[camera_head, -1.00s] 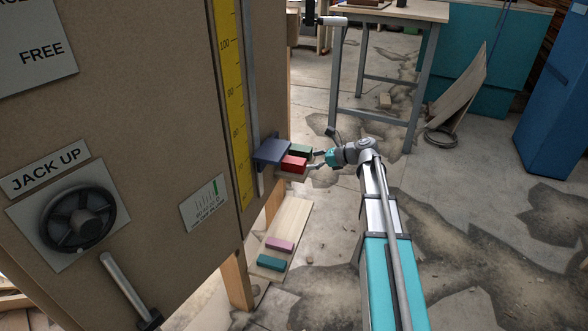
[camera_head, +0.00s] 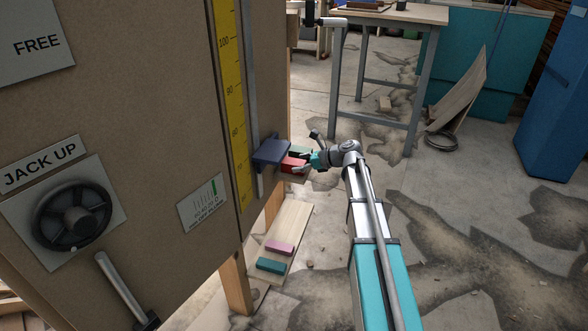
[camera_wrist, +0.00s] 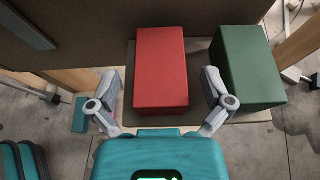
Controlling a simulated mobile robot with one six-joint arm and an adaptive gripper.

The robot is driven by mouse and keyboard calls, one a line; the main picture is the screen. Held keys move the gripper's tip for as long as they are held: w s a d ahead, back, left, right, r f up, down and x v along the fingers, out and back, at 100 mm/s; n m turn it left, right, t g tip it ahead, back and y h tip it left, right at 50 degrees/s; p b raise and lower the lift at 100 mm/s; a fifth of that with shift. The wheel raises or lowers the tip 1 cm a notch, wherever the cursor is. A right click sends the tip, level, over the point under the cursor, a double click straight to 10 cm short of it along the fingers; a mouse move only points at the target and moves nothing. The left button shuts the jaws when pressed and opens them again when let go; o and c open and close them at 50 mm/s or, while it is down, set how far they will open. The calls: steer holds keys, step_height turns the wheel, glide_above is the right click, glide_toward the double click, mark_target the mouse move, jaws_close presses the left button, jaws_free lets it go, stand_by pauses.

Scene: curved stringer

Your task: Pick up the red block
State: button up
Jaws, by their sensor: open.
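The red block (camera_wrist: 161,68) lies on a small ledge (camera_wrist: 201,122) on the panel's side, and it also shows in the head view (camera_head: 292,166). My gripper (camera_wrist: 164,97) is open, with one finger on each side of the block's near end in the wrist view. In the head view my gripper (camera_head: 306,155) is at the ledge. The right finger lies in the gap between the red block and a green block (camera_wrist: 249,66). I cannot tell whether either finger touches the red block.
The green block stands close on the right. A dark blue plate (camera_head: 271,151) juts out beside the red block in the head view. Below, a pink block (camera_head: 279,247) and a teal block (camera_head: 271,265) lie on a board (camera_head: 290,222). Open floor lies to the right.

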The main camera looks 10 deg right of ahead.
steer(key=shift+x, duration=0.95)
steer(key=c, duration=1)
